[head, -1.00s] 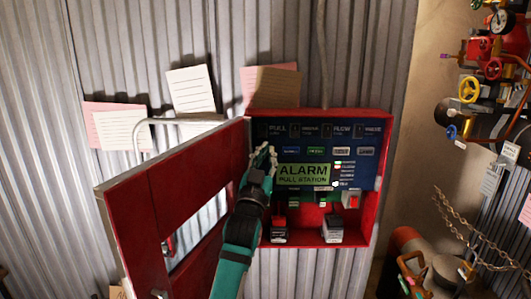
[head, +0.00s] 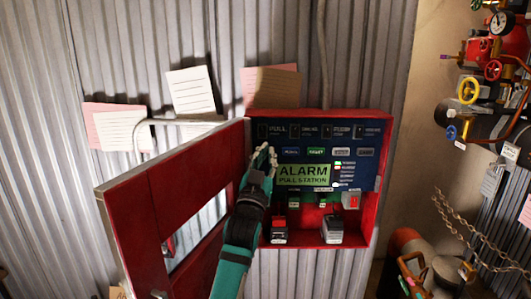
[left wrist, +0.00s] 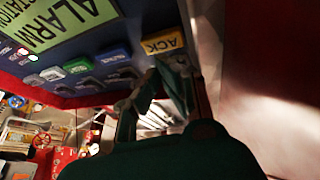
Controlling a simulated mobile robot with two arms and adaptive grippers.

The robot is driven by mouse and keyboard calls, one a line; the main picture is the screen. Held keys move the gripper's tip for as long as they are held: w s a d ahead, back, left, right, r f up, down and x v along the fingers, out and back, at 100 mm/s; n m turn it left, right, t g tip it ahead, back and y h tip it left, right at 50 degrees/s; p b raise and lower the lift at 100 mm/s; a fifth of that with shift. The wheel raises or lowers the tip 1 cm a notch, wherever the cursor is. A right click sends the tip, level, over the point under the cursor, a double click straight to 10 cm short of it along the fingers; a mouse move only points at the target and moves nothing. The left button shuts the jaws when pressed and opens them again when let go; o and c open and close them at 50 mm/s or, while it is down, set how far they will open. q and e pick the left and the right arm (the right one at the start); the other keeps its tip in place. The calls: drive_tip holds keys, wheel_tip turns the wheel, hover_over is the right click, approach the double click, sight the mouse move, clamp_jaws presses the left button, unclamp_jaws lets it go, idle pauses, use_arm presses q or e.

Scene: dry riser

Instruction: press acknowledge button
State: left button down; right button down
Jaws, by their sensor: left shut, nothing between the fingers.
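The yellow button marked ACK (left wrist: 162,42) shows in the left wrist view on the dark blue alarm panel (head: 350,172). My left gripper (left wrist: 168,66) is shut and empty, its fingertips right beside the ACK button; I cannot tell whether they touch it. In the head view my left gripper (head: 263,157) is in front of the left edge of the panel and hides the ACK button. The panel sits in an open red box (head: 378,215) and bears a green "ALARM PULL STATION" display (head: 304,175). My right gripper is in neither view.
The red box door (head: 160,190) stands swung open to the left of my left arm. Green (left wrist: 77,66) and blue (left wrist: 113,56) buttons lie beside ACK. A red switch (head: 352,199) is at the panel's lower right. Valves and pipes (head: 490,70) are far right.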

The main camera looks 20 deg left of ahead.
use_arm(q)
drive_tip(key=shift+w, duration=0.15)
drive_tip(key=shift+w+a, duration=0.1)
drive_tip(key=shift+w, duration=0.2)
drive_tip(key=shift+w+a, duration=0.15)
drive_tip(key=shift+w, duration=0.3)
idle(0.9)
drive_tip(key=shift+s, duration=0.1)
drive_tip(key=shift+s+d, duration=0.3)
drive_tip(key=shift+s, duration=0.5)
drive_tip(key=shift+p, duration=0.3)
drive_tip(key=s+p, duration=0.1)
drive_tip(key=s, duration=0.1)
drive_tip(key=s+d, duration=0.1)
drive_tip(key=s, duration=0.1)
drive_tip(key=shift+s+d+p, duration=0.15)
drive_tip(key=shift+s+p, duration=0.2)
drive_tip(key=shift+s, duration=0.05)
